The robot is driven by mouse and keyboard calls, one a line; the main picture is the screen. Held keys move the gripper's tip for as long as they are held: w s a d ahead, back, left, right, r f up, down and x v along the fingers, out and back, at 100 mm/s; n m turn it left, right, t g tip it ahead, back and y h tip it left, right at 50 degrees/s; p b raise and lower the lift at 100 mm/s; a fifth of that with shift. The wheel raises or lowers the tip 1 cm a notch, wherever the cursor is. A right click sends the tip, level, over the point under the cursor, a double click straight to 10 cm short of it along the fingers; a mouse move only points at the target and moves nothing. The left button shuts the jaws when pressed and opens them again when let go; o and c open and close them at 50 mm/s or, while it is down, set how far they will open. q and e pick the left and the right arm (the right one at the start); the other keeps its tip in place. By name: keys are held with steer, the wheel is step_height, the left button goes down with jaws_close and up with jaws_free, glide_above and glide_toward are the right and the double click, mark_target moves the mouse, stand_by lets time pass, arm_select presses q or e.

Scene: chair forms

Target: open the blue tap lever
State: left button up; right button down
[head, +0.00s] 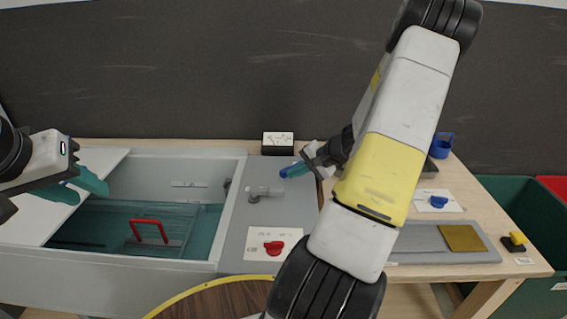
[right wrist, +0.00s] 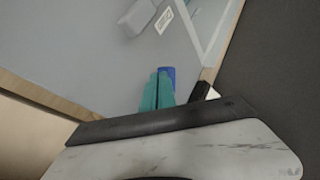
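The blue tap lever (head: 284,172) shows as a small blue piece at my right gripper's fingertips, behind the grey tap spout (head: 263,191). In the right wrist view the blue lever (right wrist: 168,73) shows past the tips and along one side of the teal fingers; the rest is hidden. My right gripper (head: 296,169) has its fingers together, with only a thin dark line between them in the right wrist view (right wrist: 156,88). I cannot tell whether they touch the lever. My left gripper (head: 84,190) is open and empty over the basin's left side.
The basin (head: 235,180) holds a red-handled object (head: 149,232). To the right are a blue knob (head: 438,202), blue cup (head: 441,148) and grey tray (head: 430,256). My right arm hides the middle.

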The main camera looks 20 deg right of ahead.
steer(key=shift+w+a, duration=0.55)
stand_by(0.4)
